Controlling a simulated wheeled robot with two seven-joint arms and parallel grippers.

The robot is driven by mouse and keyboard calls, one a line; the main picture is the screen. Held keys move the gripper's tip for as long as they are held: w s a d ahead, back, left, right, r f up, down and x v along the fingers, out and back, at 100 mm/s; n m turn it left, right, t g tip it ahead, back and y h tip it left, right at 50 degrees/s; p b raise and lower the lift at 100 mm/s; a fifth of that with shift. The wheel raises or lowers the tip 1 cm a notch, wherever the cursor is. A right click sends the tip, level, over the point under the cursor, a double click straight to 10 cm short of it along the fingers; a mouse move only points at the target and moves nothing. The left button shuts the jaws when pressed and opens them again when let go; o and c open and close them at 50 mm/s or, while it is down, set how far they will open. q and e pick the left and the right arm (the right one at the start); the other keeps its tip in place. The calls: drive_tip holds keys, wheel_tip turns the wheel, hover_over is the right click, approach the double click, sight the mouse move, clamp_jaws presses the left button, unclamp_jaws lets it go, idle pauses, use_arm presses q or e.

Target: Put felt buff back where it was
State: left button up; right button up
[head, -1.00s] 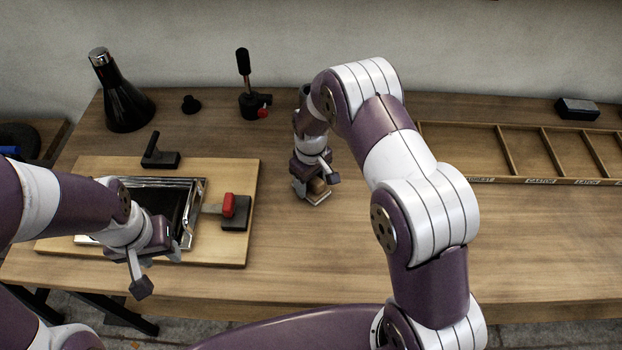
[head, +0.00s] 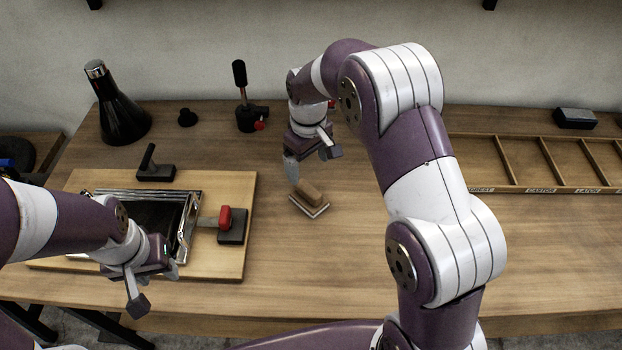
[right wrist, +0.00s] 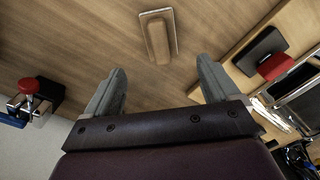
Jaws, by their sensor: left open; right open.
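The felt buff (head: 309,197), a pale flat pad with a wooden handle, lies on the bare bench in the middle of the head view. It also shows at the top of the right wrist view (right wrist: 158,36). My right gripper (head: 291,172) is open and empty, apart from the buff and just behind and left of it. Its two fingers show spread in the right wrist view (right wrist: 160,76), with the buff beyond them. My left gripper (head: 160,271) is open over the front of the framed black plate (head: 150,215); its fingers are partly hidden.
The plate lies on a wooden board (head: 238,188) with a red-knobbed block (head: 229,224) and a black-handled block (head: 155,168). A divided wooden tray (head: 520,183) lies right, near a dark block (head: 575,118).

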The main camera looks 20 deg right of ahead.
drive_tip(key=s+d+r+m, duration=0.1)
drive_tip(key=s+d+m, duration=0.1)
drive_tip(key=s, duration=0.7)
drive_tip(key=s+d+r+m+t, duration=0.1)
drive_tip(key=s+d+m, duration=0.1)
drive_tip(key=s, duration=0.8)
drive_tip(key=shift+d+m, duration=0.15)
drive_tip(key=shift+m, duration=0.65)
drive_tip(key=shift+r, duration=0.15)
